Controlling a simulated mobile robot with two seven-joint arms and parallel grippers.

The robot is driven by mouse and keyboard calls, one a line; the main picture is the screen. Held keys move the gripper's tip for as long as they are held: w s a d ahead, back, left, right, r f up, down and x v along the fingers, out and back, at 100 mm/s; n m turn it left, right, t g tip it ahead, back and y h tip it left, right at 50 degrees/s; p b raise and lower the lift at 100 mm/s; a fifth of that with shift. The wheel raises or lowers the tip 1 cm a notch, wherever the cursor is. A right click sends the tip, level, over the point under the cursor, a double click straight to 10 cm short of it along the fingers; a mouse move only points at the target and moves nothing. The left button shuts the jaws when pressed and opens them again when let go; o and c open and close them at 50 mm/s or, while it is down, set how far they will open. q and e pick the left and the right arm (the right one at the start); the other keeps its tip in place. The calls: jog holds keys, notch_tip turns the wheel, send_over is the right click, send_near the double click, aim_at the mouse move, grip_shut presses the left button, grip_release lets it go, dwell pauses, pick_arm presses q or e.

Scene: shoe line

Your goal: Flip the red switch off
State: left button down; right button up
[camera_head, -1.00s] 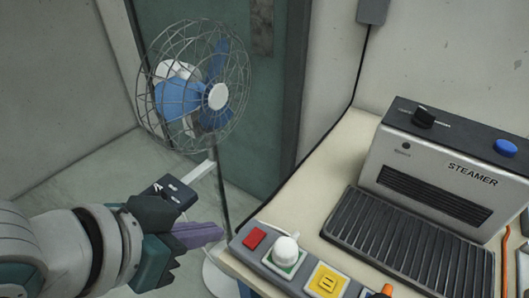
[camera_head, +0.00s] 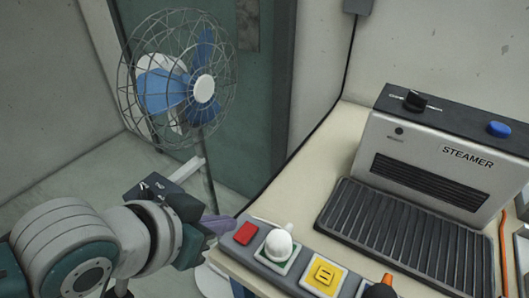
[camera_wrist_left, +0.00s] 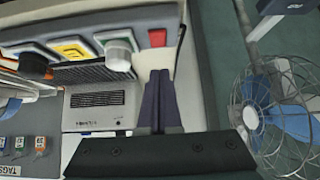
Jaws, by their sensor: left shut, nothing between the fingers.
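The red switch (camera_head: 245,233) is a small red rocker at the left end of a grey control strip (camera_head: 262,259) on the table's front left edge. It also shows in the left wrist view (camera_wrist_left: 157,38), at the top, beyond the fingertips. My left gripper (camera_head: 222,224) is just left of the red switch, its purple fingers shut and empty, pointing toward the strip. In the left wrist view the closed fingers (camera_wrist_left: 160,95) point up toward the switch, with a gap between. I cannot tell whether the switch is on or off. My right gripper is not in view.
The steamer (camera_head: 430,165) stands behind on the table (camera_head: 335,130). A caged fan (camera_head: 177,85) stands left of the table.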

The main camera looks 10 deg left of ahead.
aim_at(240, 238)
pick_arm(q)
jog(key=b+x, duration=0.1)
jog(key=x, duration=0.2)
jog(key=shift+w+d+f, duration=0.1)
jog(key=shift+w+f, duration=0.05)
jog(key=shift+f, duration=0.15)
jog(key=f, duration=0.2)
jog(key=shift+s+f+b, duration=0.2)
jog(key=shift+f+b, duration=0.05)
jog(key=shift+b, duration=0.1)
jog(key=shift+f, duration=0.45)
jog(key=shift+s+f+t+b, duration=0.1)
jog(key=shift+f+t+b, duration=0.3)
jog(key=shift+f+b, duration=0.5)
jog(key=shift+r, duration=0.5)
jog(key=shift+r+p, duration=0.1)
jog(key=shift+p, duration=0.2)
jog(key=shift+r+p, duration=0.7)
jog(key=shift+p, duration=0.1)
